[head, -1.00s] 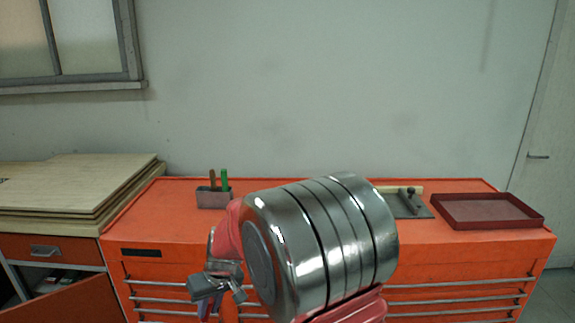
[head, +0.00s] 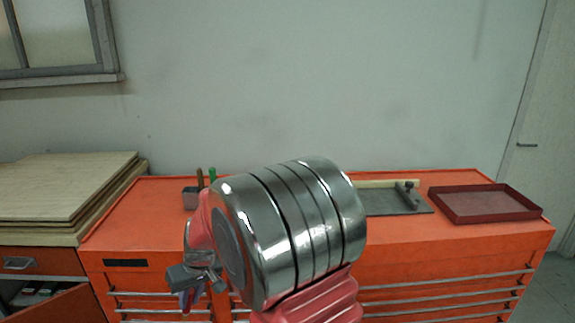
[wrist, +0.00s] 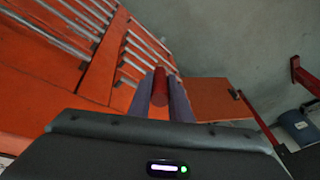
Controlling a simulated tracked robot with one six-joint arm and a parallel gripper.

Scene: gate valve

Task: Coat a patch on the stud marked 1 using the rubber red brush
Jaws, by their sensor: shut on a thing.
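My gripper (wrist: 160,98) shows in the wrist view with its two bluish fingers shut on a red cylindrical piece, which looks like the red brush (wrist: 160,84). The brush's far end is hard to make out. In the head view my gripper (head: 187,299) is low at the left, in front of the orange tool chest, partly behind my own arm. The stud marked 1 is in neither view.
The orange tool chest (head: 130,225) holds a small cup (head: 191,198) with a brown and a green handle, a grey plate (head: 385,203) and a dark red tray (head: 485,217). Stacked boards (head: 65,190) lie at the left. A blue bin (wrist: 298,126) stands on the floor.

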